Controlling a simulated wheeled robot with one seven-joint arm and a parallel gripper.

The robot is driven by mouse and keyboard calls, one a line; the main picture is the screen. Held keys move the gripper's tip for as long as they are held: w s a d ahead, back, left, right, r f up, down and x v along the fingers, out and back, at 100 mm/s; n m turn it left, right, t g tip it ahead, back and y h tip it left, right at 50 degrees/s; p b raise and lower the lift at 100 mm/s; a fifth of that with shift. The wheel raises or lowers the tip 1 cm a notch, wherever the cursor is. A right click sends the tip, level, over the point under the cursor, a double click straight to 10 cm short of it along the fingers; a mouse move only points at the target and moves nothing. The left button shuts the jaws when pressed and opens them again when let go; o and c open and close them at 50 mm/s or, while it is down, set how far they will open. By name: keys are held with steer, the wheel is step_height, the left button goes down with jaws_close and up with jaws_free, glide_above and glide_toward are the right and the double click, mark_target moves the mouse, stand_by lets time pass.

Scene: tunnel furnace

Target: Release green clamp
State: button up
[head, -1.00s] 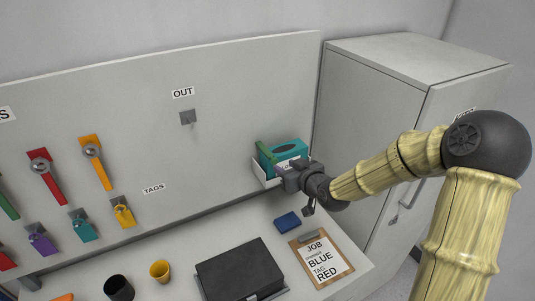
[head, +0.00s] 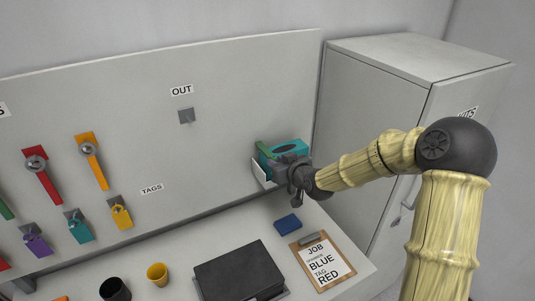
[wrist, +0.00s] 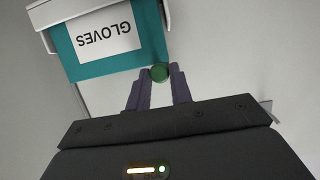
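A green bar (head: 264,150), seemingly the green clamp, slants across the front of the teal glove box (head: 300,146). Its lower end is hidden behind my gripper (head: 282,172). In the wrist view, a round green end (wrist: 160,73) sits between the two dark fingertips of my gripper (wrist: 160,76), which appear closed against its sides. The glove box (wrist: 65,52), labelled GLOVES, is just beyond at the upper left. Whether the green piece touches the box cannot be told.
A white holder (head: 261,173) borders the box. A blue block (head: 288,222), a clipboard (head: 322,262) and a dark case (head: 240,272) lie on the bench below. Red (head: 43,175) and orange (head: 91,160) levers hang on the panel. A grey cabinet (head: 372,115) stands right.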

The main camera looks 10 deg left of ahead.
steer(key=r, duration=0.1)
steer(key=r+p, duration=0.1)
steer(key=r, duration=0.1)
steer(key=shift+w+a+r+p, duration=0.15)
steer(key=shift+w+r+p, duration=0.1)
steer(key=shift+p, duration=0.1)
steer(key=shift+w+a+r+p, duration=0.1)
steer(key=shift+w+r+p, duration=0.15)
steer(key=shift+r, duration=0.3)
steer(key=shift+w+a+r+p, duration=0.1)
steer(key=shift+r+p, duration=0.25)
steer(key=shift+r, duration=0.2)
steer(key=shift+w+a+r, duration=0.15)
steer(key=shift+w+r, duration=0.1)
steer(key=shift+r, duration=0.1)
steer(key=shift+w+a+r+p, duration=0.3)
steer(key=shift+w+r, duration=0.1)
steer(key=shift+r, duration=0.15)
steer(key=shift+w+a+r+p, duration=0.25)
steer(key=shift+w+r+p, duration=0.1)
steer(key=shift+r, duration=0.2)
steer(key=shift+w+a+r, duration=0.1)
steer(key=shift+w, duration=0.1)
